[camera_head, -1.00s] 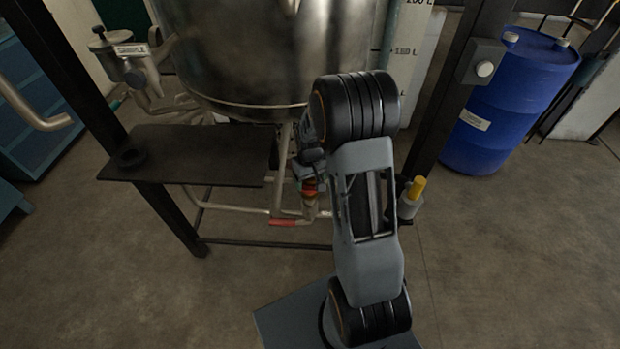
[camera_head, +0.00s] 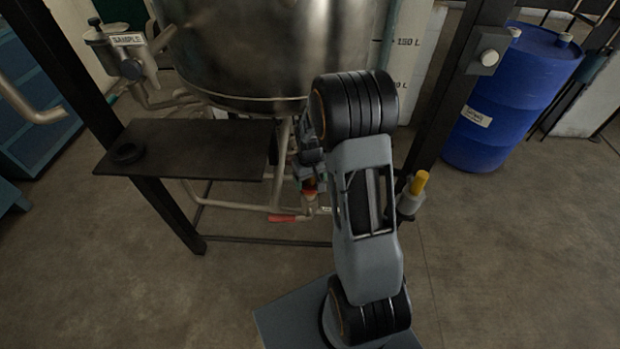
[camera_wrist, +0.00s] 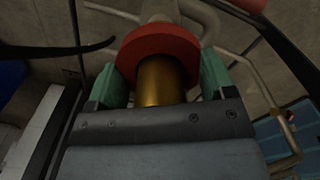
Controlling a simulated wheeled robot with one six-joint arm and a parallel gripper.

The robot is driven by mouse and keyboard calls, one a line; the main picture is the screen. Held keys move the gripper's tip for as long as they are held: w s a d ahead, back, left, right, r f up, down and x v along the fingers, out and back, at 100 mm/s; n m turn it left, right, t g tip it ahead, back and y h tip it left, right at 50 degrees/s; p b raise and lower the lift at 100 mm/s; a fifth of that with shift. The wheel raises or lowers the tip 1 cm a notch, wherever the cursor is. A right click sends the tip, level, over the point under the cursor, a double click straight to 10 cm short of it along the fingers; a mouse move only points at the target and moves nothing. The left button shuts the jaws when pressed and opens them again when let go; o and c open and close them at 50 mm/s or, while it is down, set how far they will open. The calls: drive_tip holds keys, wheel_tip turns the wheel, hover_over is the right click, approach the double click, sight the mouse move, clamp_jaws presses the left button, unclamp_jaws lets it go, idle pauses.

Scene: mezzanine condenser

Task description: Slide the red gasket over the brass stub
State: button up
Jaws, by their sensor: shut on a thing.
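The red gasket (camera_wrist: 160,48) is a thick ring between the green fingertips of my gripper (camera_wrist: 158,78) in the wrist view. My gripper is shut on it. The brass stub (camera_wrist: 160,82) shows between the ring and my gripper's palm, and the ring appears to be around it. How far along the stub the ring sits is hard to judge. In the head view the gasket (camera_head: 310,187) is a small orange-red patch below my gripper (camera_head: 308,172), left of my arm. My gripper hides most of that spot.
A steel vessel (camera_head: 265,50) stands behind my gripper, with pipes and a red valve handle (camera_head: 288,218) below. A dark post (camera_head: 455,110) and blue drum (camera_head: 510,95) are at right.

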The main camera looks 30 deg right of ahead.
drive_tip(key=shift+f, duration=0.2)
drive_tip(key=o, duration=0.9)
drive_tip(key=shift+c, duration=0.2)
drive_tip(key=shift+r, duration=0.15)
wheel_tip(320, 180, up, 14)
drive_tip(key=shift+f+p, duration=0.25)
drive_tip(key=shift+p, duration=0.6)
